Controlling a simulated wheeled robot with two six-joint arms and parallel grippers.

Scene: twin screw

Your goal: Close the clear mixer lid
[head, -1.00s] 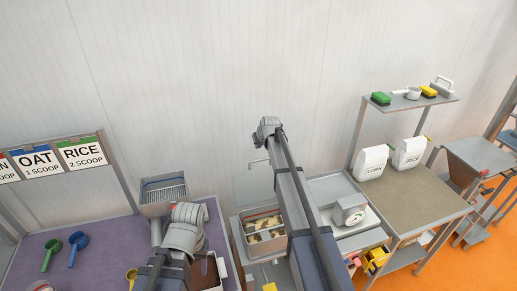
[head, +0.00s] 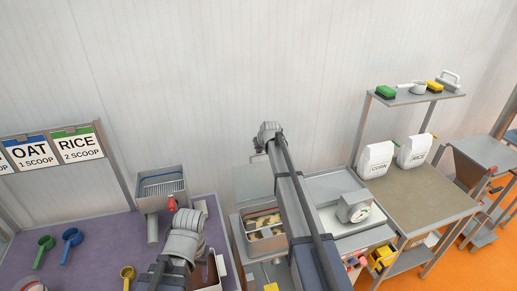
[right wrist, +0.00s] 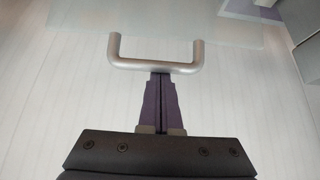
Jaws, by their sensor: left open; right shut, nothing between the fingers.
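The mixer (head: 238,238) is an open grey box with pale and reddish contents, partly behind my right arm. Its clear lid (head: 252,184) stands upright at the back, faint against the wall. In the right wrist view, the lid's see-through panel (right wrist: 230,28) is at the top, with a metal U-shaped handle (right wrist: 118,62) along its edge. My right gripper (right wrist: 160,76) is shut and empty, its fingertips at the middle of the handle bar; whether they touch it I cannot tell. My left gripper (head: 180,232) is over the purple table, open, its fingers mostly hidden behind the wrist.
A grey strainer bin (head: 161,188) stands behind my left arm. Blue (head: 72,236), green (head: 45,243) and yellow (head: 128,273) scoops lie on the purple table (head: 95,258). A scale (head: 353,207) is right of the mixer; white bags (head: 376,160) stand on the table beyond.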

